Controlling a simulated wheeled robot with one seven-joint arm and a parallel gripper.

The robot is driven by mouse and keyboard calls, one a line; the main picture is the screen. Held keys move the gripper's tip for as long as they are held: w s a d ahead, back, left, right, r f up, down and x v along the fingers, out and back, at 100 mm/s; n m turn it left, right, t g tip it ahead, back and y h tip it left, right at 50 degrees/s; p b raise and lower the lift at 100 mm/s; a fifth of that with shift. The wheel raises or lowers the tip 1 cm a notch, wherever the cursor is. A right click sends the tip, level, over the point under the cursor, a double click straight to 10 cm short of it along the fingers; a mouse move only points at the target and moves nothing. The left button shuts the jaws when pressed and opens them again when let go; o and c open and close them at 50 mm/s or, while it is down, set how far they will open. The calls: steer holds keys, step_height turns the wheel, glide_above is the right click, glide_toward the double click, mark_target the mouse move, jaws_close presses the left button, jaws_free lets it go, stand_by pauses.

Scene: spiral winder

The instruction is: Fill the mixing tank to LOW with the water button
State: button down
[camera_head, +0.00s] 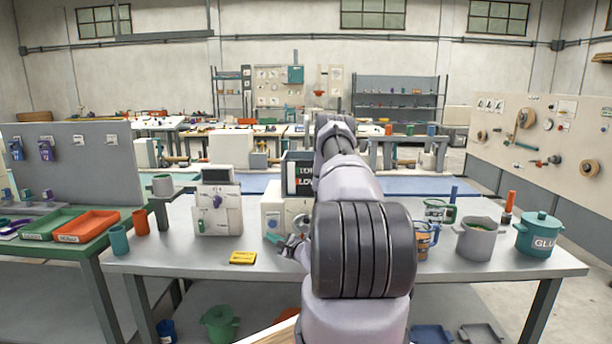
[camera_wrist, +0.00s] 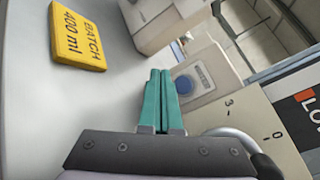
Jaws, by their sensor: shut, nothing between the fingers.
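In the wrist view my gripper (camera_wrist: 160,74) has its two teal fingers together with nothing between them. A round blue button (camera_wrist: 185,84) on a pale housing (camera_wrist: 208,70) is just right of the fingertips; I cannot tell whether they touch it. Beside it is a cream surface marked 3 and 0 (camera_wrist: 255,110) and a dark panel (camera_wrist: 305,108) with part of the word LOW. In the head view the dark panel (camera_head: 301,180) stands above a white unit (camera_head: 274,203), partly hidden by my arm. My gripper (camera_head: 273,239) is low in front of this unit. The water level is not visible.
A yellow batch card reading 400 ml (camera_head: 243,258) lies on the grey table (camera_head: 190,262). A grey pot (camera_head: 478,240) and teal glue pot (camera_head: 538,235) stand right.

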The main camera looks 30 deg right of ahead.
mark_target(269, 226)
stand_by(0.5)
steer(key=shift+s+a, duration=0.55)
steer(key=shift+s, duration=0.25)
steer(key=shift+s+a, duration=0.5)
steer(key=shift+s, duration=0.3)
steer(key=shift+w, duration=0.1)
steer(key=shift+w+d, duration=0.8)
steer(key=shift+w, duration=0.4)
steer(key=shift+w+d, duration=0.85)
steer(key=shift+w, duration=0.35)
steer(key=shift+w+d, duration=0.8)
steer(key=shift+w, duration=0.4)
steer(key=shift+w+d, duration=0.1)
steer(key=shift+w, duration=0.05)
steer(key=shift+w+d, duration=0.15)
steer(key=shift+w+d, duration=0.25)
steer(key=shift+w, duration=0.1)
stand_by(1.6)
